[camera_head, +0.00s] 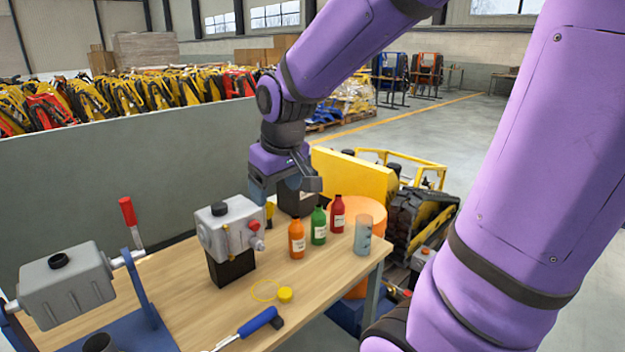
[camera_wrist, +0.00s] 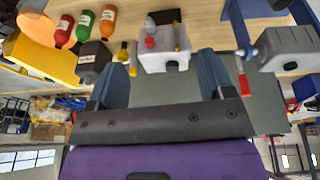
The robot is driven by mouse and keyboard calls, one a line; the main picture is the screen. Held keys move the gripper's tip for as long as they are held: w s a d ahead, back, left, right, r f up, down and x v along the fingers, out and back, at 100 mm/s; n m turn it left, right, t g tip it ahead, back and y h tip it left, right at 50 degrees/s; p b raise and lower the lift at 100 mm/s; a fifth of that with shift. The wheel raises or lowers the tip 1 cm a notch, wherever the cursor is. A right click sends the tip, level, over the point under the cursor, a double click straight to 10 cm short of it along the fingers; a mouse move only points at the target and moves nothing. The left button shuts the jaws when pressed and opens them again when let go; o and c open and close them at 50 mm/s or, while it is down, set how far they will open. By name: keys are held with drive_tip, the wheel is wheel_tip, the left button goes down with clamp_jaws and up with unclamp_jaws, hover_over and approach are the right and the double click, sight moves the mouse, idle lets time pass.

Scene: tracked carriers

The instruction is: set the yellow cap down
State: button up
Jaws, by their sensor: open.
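The yellow cap (camera_head: 285,295) rests on the wooden table near its front edge. It sits at the right edge of a thin yellow ring (camera_head: 256,297) on the tabletop, mostly outside the ring. My gripper (camera_head: 290,190) is open, up behind the grey pump-like unit and well away from the cap. In the wrist view its two fingers (camera_wrist: 165,68) stand wide apart with nothing held between them. I cannot make out the cap in the wrist view.
A grey unit (camera_head: 229,232) on a black block stands on the table (camera_head: 205,315). Orange (camera_head: 297,240), green (camera_head: 319,228) and red (camera_head: 338,216) bottles and a clear cup (camera_head: 363,237) are at right. A blue-handled tool (camera_head: 258,322) lies in front; a grey crank unit (camera_head: 68,285) is left.

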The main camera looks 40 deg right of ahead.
drive_tip(key=s+a+r+t, duration=0.1)
drive_tip(key=s+r, duration=0.2)
drive_tip(key=s, duration=0.4)
drive_tip(key=s+a+r, duration=0.2)
drive_tip(key=s+r, duration=0.1)
drive_tip(key=s, duration=0.3)
drive_tip(key=shift+s+a+r+m+t, duration=0.15)
drive_tip(key=shift+s+r+m+t, duration=0.15)
drive_tip(key=shift+s+r+t, duration=0.1)
drive_tip(key=shift+w, duration=0.1)
